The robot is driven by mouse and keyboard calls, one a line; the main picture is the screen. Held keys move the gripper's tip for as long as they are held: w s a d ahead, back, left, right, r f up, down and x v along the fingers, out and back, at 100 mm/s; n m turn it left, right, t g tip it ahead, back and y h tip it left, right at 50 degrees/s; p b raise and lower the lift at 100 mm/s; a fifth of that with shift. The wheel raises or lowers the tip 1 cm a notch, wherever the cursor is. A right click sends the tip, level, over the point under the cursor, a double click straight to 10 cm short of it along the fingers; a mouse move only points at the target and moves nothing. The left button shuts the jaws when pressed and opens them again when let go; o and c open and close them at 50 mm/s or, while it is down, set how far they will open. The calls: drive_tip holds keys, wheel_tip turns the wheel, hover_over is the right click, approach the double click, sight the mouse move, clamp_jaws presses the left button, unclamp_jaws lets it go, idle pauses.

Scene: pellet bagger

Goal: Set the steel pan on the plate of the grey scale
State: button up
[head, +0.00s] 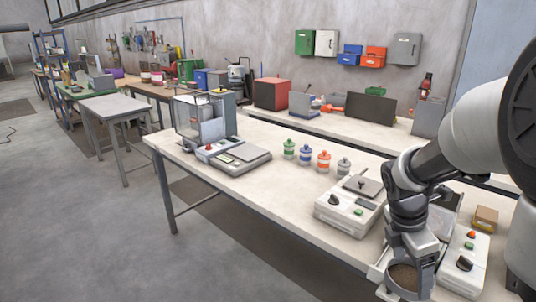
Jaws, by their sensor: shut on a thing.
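My gripper (408,258) is at the lower right, pointing down, shut on a round steel pan (424,288) with brown grains in it. The fingertips are mostly hidden by my wrist, so the exact hold is unclear. The pan is near the table's front edge; I cannot tell whether it touches anything below. A grey scale (245,157) stands on the left part of the table, with a dark display and a red button at its front. A clear-walled box stands at its back left. The scale is well apart from my gripper, and I see no pan on it.
Several small jars (323,162) with coloured lids stand mid-table. A white box (345,212) with a dark knob and grey top plate lies between scale and gripper. Another white box (464,258) and a small brown box (485,218) are at right. The table's front left is bare.

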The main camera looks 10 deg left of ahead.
drive_tip(key=s+a+f+m+g+y, duration=0.1)
drive_tip(key=a+f+m, duration=0.4)
drive_tip(key=f+m, duration=0.5)
drive_tip(key=s+a+f+m+g+y, duration=0.2)
drive_tip(key=a+f+m, duration=0.3)
drive_tip(key=f+m, duration=0.5)
wheel_tip(320, 180, down, 4)
drive_tip(key=shift+r+m+g, duration=0.1)
drive_tip(key=shift+m+g, duration=0.2)
drive_tip(key=shift+g, duration=0.3)
